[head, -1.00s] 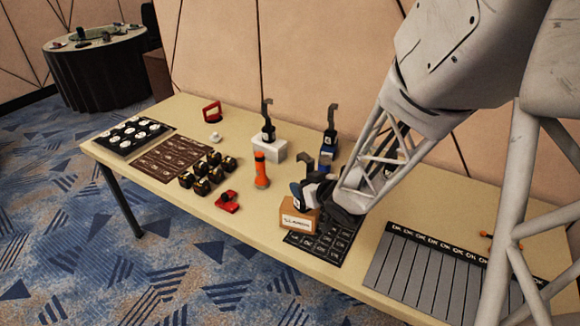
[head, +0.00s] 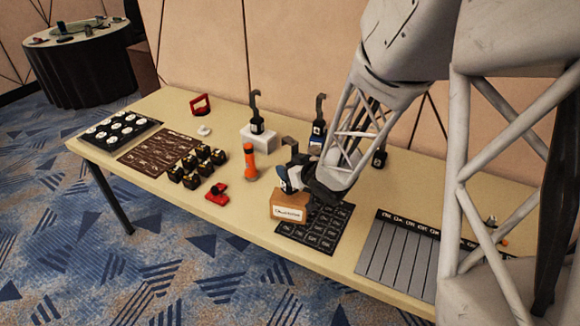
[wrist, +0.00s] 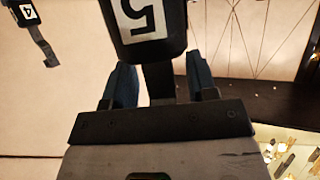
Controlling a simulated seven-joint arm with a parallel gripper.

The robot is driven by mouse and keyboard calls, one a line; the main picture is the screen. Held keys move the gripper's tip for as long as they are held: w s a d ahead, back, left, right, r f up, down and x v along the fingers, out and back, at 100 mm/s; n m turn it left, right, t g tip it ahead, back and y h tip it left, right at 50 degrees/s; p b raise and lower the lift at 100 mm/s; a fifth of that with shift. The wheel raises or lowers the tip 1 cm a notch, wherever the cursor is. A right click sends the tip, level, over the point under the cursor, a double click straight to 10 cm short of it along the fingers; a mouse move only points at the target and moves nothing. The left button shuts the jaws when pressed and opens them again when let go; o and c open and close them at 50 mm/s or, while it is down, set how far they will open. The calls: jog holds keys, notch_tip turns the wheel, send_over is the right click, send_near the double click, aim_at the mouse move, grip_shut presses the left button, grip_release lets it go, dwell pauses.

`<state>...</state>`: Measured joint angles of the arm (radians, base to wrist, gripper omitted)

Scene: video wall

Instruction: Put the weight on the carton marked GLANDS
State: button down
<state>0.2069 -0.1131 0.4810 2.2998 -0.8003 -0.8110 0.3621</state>
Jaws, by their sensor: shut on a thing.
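The brown carton (head: 289,205) stands on the table with a white label facing me; its lettering is too blurred to read surely. My gripper (head: 297,170) is at the carton's top, reaching in from the right. It is shut on a black weight (wrist: 142,28) with a white label reading 5, held by its hook stem between the blue fingertips in the upside-down wrist view. A dark hook (head: 289,143) rises beside the gripper.
A dark mat (head: 318,228) lies by the carton. An orange flashlight (head: 250,163) stands left of it. Other hooked weights are on a white block (head: 256,139) and behind. A grey panel (head: 395,255) lies at right.

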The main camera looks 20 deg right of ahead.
jog(key=shift+f, duration=1.5)
jog(key=shift+f, duration=0.15)
jog(key=shift+c, duration=2.1)
grip_release()
jog(key=shift+s+d+r, duration=0.15)
jog(key=shift+s+r, duration=0.1)
jog(key=shift+s, duration=0.05)
jog(key=v, duration=1.1)
jog(key=shift+s+r, duration=0.1)
